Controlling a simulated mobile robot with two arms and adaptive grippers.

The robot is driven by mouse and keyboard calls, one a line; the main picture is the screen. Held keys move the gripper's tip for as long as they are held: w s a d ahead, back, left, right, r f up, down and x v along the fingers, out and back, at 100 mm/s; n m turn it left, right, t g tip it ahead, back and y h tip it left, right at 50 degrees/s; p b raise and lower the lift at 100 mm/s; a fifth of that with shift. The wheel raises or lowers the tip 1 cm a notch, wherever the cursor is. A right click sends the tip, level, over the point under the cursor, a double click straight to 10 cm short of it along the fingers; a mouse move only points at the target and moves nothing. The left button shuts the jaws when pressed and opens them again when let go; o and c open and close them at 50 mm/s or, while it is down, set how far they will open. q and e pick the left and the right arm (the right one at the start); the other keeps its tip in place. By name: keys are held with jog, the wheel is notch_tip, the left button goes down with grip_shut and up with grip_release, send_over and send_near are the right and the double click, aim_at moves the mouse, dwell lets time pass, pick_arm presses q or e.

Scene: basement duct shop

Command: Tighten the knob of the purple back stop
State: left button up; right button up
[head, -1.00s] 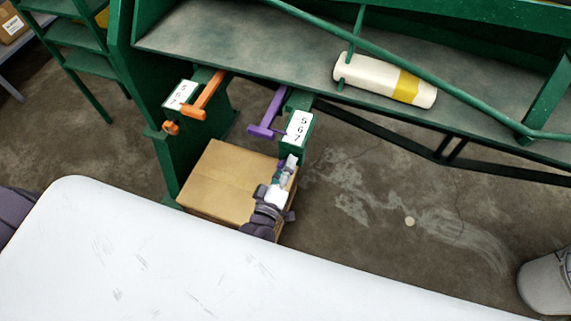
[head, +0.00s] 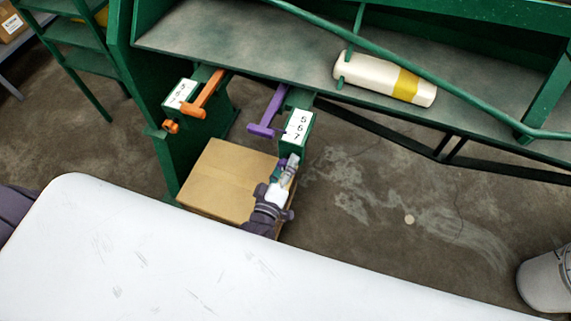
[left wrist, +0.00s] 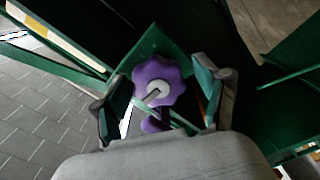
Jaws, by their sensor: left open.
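The purple back stop (head: 268,112) sticks out from the green machine's front edge, beside a green block with a number label (head: 298,125). Its purple lobed knob (left wrist: 158,80) with a pale hub faces the left wrist camera. My left gripper (head: 286,168) is just below the labelled block in the head view, pointing up toward it. In the left wrist view its two fingers (left wrist: 160,92) are open, one on each side of the knob, with gaps showing. I cannot tell how deep the knob sits between them. My right gripper is not in view.
An orange back stop (head: 203,95) with an orange knob (head: 170,126) sits to the left. A cardboard box (head: 228,180) stands on the floor below. A white and yellow cylinder (head: 385,79) lies on the machine. A grey bucket (head: 546,280) is at right.

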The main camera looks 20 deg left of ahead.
pick_arm(q)
jog(key=s, duration=1.2)
jog(key=shift+a, duration=0.25)
jog(key=s+a+f+m+g+h, duration=0.1)
jog(key=s+f+m+g, duration=0.35)
jog(key=f, duration=0.75)
jog(key=s+a+f+m+g+h, duration=0.1)
jog(key=s+f+m+g, duration=0.35)
jog(key=f, duration=0.85)
jog(key=s+a+f+m+g+y, duration=0.1)
jog(key=s+a+f+m+g, duration=0.1)
jog(key=s, duration=0.6)
jog(key=s+a+f+m+g+y, duration=0.1)
jog(key=s+a+f+m+g, duration=0.1)
jog(key=s+a+f+g, duration=0.3)
jog(key=s+f+g, duration=0.1)
jog(key=s+f, duration=0.2)
jog(key=shift+s+a+f+m+y, duration=0.3)
jog(key=shift+s+m, duration=0.05)
jog(key=shift+m, duration=0.05)
